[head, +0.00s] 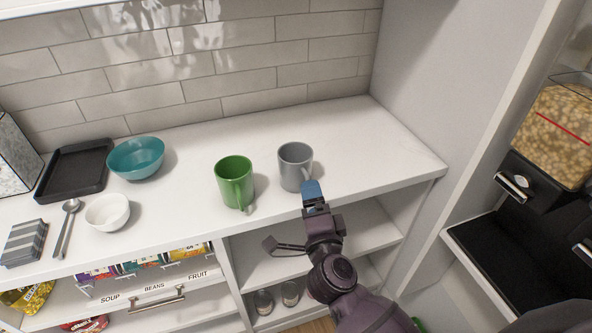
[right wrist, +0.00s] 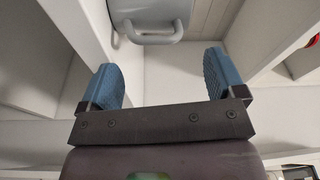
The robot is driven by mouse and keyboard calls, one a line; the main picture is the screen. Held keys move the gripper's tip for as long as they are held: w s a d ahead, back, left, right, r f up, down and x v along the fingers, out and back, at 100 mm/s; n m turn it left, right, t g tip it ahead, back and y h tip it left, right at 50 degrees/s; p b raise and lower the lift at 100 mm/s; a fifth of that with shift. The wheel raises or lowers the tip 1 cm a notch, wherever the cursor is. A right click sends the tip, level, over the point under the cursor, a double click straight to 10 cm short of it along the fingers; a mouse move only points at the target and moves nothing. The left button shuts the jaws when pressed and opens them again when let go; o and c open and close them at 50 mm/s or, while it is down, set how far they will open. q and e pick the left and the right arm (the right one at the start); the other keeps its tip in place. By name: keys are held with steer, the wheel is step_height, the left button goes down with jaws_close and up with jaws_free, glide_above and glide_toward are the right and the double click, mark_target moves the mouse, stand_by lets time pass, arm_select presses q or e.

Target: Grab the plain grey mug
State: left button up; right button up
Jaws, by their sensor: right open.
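The plain grey mug (head: 294,168) stands upright on the white counter, right of a green mug (head: 233,183). Its handle is at its right front side, partly behind my gripper. My right gripper (head: 312,192) is just in front of the grey mug, near the counter's front edge. In the right wrist view the two blue fingertips (right wrist: 164,80) are wide apart with nothing between them. The grey mug (right wrist: 150,10) shows there ahead of the fingers, its handle turned toward me, cut off by the top edge. My left gripper is not in view.
The green mug stands close on the left. Further left are a teal bowl (head: 136,158), a white bowl (head: 107,211), a black tray (head: 75,168), a spoon and striped napkins. A wall (head: 420,95) bounds the counter at right. Open shelves lie below.

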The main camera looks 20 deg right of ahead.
mark_target(298, 172)
steer(key=shift+w+d+r, duration=0.1)
steer(key=shift+w+d, duration=0.05)
steer(key=shift+w, duration=1.35)
steer(key=shift+w+d+r, duration=0.1)
steer(key=shift+w+d, duration=0.05)
steer(key=shift+w, duration=1.35)
steer(key=shift+c, duration=0.2)
steer(key=c, duration=1.1)
